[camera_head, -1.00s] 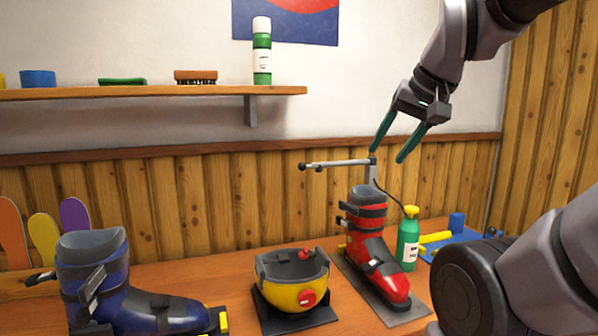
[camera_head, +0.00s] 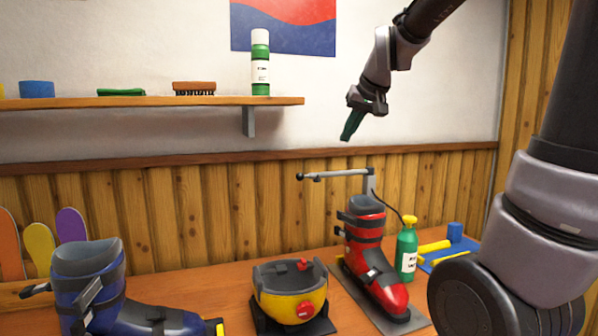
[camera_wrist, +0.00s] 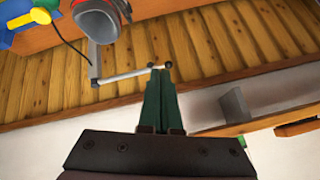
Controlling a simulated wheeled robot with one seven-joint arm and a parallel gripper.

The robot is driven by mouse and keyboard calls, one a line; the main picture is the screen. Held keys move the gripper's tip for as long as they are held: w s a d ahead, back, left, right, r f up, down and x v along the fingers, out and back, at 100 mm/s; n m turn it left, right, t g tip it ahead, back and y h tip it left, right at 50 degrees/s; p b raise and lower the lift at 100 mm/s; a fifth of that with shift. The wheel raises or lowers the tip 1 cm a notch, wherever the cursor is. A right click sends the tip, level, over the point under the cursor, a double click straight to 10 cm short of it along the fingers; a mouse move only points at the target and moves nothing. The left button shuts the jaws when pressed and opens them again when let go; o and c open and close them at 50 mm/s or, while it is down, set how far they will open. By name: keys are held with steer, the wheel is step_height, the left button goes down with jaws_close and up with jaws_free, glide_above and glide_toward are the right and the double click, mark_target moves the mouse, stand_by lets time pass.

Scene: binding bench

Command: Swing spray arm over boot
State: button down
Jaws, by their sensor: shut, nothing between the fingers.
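The spray arm (camera_head: 338,175) is a thin grey bar with a dark knob at its left end. It reaches left from the top of a grey post (camera_head: 369,184) behind the red boot (camera_head: 366,249). The boot stands upright on a grey plate, with the bar behind and to the left of its top. In the wrist view the spray arm (camera_wrist: 128,75) runs toward my green fingertips. My gripper (camera_head: 346,138) is shut and empty, above the bar in the head view. It also shows in the wrist view (camera_wrist: 160,72), its tips in line with the knob; contact is unclear.
A green spray bottle (camera_head: 406,250) with a yellow cap stands right of the boot, with a hose behind it. A yellow device (camera_head: 290,293) sits left of the boot, and a blue boot (camera_head: 95,285) is further left. A shelf (camera_head: 150,102) holds several items above.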

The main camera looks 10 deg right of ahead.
steer(key=w+a+f+n, duration=0.1)
steer(key=w+a+f, duration=0.2)
steer(key=w, duration=0.6)
steer(key=w+a+f+n, duration=0.1)
steer(key=w+a+f, duration=0.1)
steer(key=w+f, duration=0.5)
steer(key=w+a+f+n, duration=0.1)
steer(key=w+a+f, duration=0.2)
steer(key=w, duration=0.9)
steer(key=shift+w+a+f+n+t, duration=0.1)
steer(key=shift+a+f+n+t, duration=0.1)
steer(key=shift+f, duration=0.3)
steer(key=shift+a+f+n+t, duration=0.1)
steer(key=shift+f+n+t, duration=0.1)
steer(key=shift+f, duration=0.3)
